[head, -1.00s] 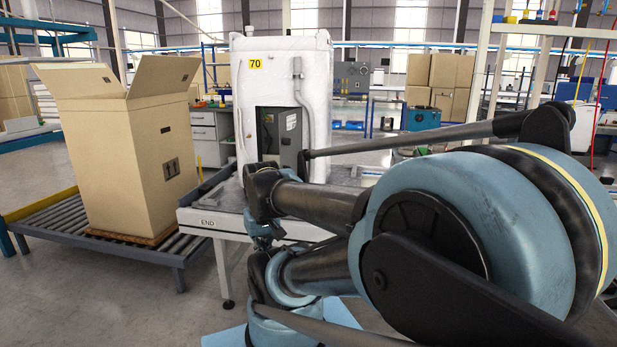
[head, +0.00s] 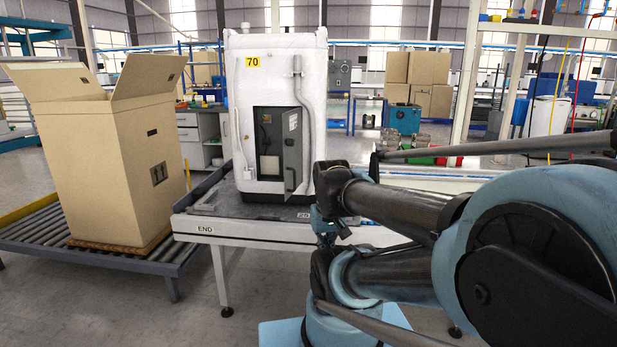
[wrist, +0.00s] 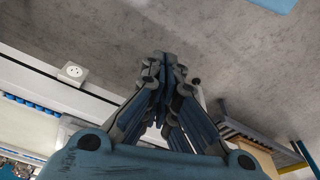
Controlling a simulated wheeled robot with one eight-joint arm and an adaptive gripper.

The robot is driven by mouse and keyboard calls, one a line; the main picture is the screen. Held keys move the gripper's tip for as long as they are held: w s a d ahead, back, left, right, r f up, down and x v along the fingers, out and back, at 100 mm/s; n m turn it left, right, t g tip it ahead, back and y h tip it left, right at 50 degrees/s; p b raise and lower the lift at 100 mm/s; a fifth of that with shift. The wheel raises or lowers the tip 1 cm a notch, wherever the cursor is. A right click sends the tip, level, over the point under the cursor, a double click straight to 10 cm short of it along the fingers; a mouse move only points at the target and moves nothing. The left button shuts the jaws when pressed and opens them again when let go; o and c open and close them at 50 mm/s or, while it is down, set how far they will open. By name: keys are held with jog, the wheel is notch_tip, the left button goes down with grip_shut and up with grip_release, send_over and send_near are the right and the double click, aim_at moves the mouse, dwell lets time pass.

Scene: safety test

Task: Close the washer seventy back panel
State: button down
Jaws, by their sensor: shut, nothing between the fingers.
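The white washer (head: 240,105) with a yellow 70 label (head: 252,62) stands upright on the END table. Its grey back panel (head: 292,145) is swung open, standing out on the right side of a dark opening (head: 267,126) low in the washer's back. A small handle shows near the panel's lower free edge. My gripper (wrist: 172,58) is shut and empty in the wrist view, with bare floor behind its fingertips. In the head view my arm is to the right of and nearer than the washer, apart from the panel in the picture. The gripper's fingers are not clear there.
The END table (head: 208,228) has free surface around the washer. An open cardboard box (head: 115,160) stands on a roller conveyor (head: 140,258) to the left. A grey pipe (head: 298,80) runs down the washer's back. Floor in front of the table is clear.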

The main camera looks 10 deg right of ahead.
jog(key=w+d+r+m+g+y, duration=0.1)
jog(key=w+r+m+g+y, duration=0.1)
jog(key=w+r+m, duration=1.05)
jog(key=w+d+r+m+y, duration=0.1)
jog(key=w+d+r+m, duration=0.2)
jog(key=w, duration=0.9)
jog(key=w+d+r+m+y, duration=0.15)
jog(key=w+d+r, duration=0.25)
jog(key=w, duration=0.7)
jog(key=a+r+x, duration=0.1)
jog(key=a+x, duration=0.1)
jog(key=x, duration=0.9)
jog(key=shift+s+a+f+g, duration=0.3)
jog(key=shift+a, duration=0.2)
